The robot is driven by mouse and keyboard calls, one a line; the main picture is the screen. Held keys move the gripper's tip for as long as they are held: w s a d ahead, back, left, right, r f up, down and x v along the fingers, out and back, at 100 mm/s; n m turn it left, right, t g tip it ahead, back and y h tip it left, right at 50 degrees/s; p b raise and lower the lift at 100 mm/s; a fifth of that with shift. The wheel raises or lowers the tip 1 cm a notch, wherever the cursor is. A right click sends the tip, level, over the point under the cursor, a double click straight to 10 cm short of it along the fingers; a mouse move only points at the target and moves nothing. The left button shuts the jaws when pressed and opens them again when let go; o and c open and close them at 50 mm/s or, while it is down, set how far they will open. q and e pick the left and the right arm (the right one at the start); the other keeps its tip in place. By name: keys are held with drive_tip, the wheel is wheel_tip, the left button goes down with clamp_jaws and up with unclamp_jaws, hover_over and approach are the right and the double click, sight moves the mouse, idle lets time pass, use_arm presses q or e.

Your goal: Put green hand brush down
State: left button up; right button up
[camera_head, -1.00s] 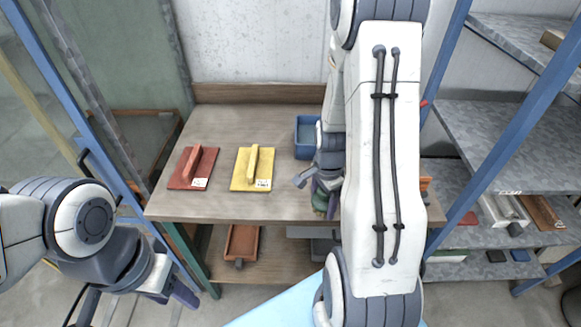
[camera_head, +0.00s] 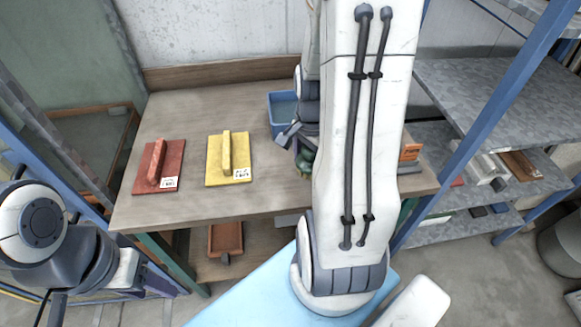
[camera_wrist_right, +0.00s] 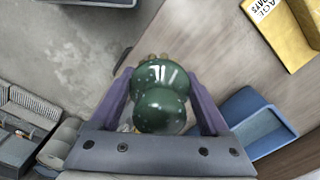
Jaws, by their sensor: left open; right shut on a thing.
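The green hand brush (camera_wrist_right: 160,95) is dark green, glossy and two-lobed, between the purple fingers of my right gripper (camera_wrist_right: 163,92) in the right wrist view. The right gripper is shut on it. In the head view my right gripper (camera_head: 303,150) is over the right part of the wooden table (camera_head: 215,205), and only a little green of the brush (camera_head: 306,166) shows below it; my arm hides much there. I cannot tell whether the brush touches the tabletop. My left gripper (camera_head: 140,287) is at the lower left, in front of the table, open and apart from everything.
A red float (camera_head: 172,160) and a yellow float (camera_head: 214,160) lie on the table's left half. A blue bin (camera_head: 283,101) stands behind my right gripper. An orange item (camera_head: 410,152) is at the right. Bare tabletop lies in front of the floats. Metal shelves (camera_head: 480,90) stand right.

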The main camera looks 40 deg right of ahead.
drive_tip(key=p, duration=0.1)
hover_over(290, 173)
wheel_tip(290, 173, down, 5)
drive_tip(key=shift+d+r, duration=0.1)
wheel_tip(290, 173, down, 3)
drive_tip(key=shift+f+p, duration=0.15)
drive_tip(key=shift+p, duration=0.3)
drive_tip(key=shift+f, duration=0.35)
drive_tip(key=shift+f, duration=0.1)
drive_tip(key=o, duration=1.4)
drive_tip(key=shift+o, duration=0.2)
